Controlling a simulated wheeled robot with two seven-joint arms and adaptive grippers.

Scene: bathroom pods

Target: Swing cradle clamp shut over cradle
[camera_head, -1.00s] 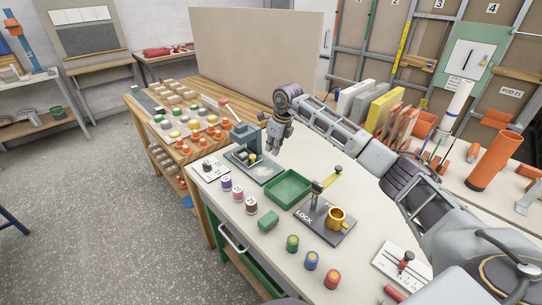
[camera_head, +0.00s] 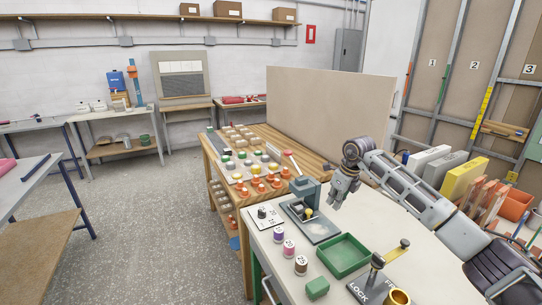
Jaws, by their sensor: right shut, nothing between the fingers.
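A dark plate (camera_head: 365,289) marked LOCK lies on the white bench at the bottom edge, partly cut off. On it a dark post (camera_head: 375,268) carries a brass-yellow clamp arm (camera_head: 393,251) that points up and right, away from the brass cup-shaped cradle (camera_head: 398,297). The arm is not over the cradle, whose lower part is cut off. My right gripper (camera_head: 334,206) is shut and empty, pointing down above the bench, behind the green tray and apart from the clamp. My left gripper is not in view.
A green tray (camera_head: 343,273) lies between my right gripper and the plate. A blue-grey fixture (camera_head: 304,189) stands left of the gripper. Several spools and a green block (camera_head: 317,288) line the bench's front edge. A wooden table (camera_head: 215,165) with coloured parts stands behind.

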